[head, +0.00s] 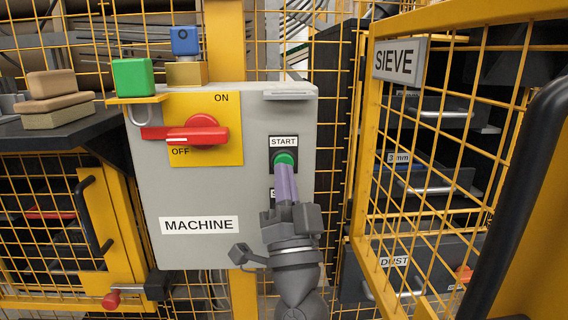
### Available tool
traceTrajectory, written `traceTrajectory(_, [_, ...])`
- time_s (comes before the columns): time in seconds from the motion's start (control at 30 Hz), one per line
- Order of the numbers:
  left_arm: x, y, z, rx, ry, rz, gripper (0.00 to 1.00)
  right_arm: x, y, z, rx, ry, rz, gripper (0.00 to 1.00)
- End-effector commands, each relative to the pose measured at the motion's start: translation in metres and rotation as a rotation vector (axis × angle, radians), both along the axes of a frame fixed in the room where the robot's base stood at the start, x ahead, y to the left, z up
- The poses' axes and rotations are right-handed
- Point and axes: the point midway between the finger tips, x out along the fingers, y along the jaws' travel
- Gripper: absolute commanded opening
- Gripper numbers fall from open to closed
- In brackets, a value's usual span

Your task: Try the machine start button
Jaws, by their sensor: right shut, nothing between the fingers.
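The grey machine box (224,187) hangs on the yellow mesh fence and bears a MACHINE label (200,225). Its green start button (285,159) sits in a black plate under a START label. My right gripper (285,170) is shut and empty, with its purple fingertips at the lower edge of the button. I cannot tell whether they touch it. A second label below is mostly hidden behind the fingers. The red rotary switch (200,133) on a yellow plate lies sideways, its handle pointing left, between the ON and OFF marks. My left gripper is not in view.
An open yellow mesh door (367,160) with a SIEVE sign (400,61) stands close on the right, a black handle near me. Tan blocks (54,95) lie on a dark ledge at left.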

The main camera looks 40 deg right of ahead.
Motion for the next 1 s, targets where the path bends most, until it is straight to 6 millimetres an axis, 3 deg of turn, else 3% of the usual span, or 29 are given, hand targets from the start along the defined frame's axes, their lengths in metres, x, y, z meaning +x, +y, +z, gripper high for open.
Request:
traceTrajectory(0.33, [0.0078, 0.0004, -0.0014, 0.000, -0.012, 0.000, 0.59, 0.0000, 0.0000, 0.0000, 0.000, 0.000, 0.000, 0.00])
traceTrajectory(1.0, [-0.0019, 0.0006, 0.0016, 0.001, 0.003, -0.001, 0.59, 0.0045, -0.0026, 0.0005, -0.001, 0.001, 0.000, 0.00])
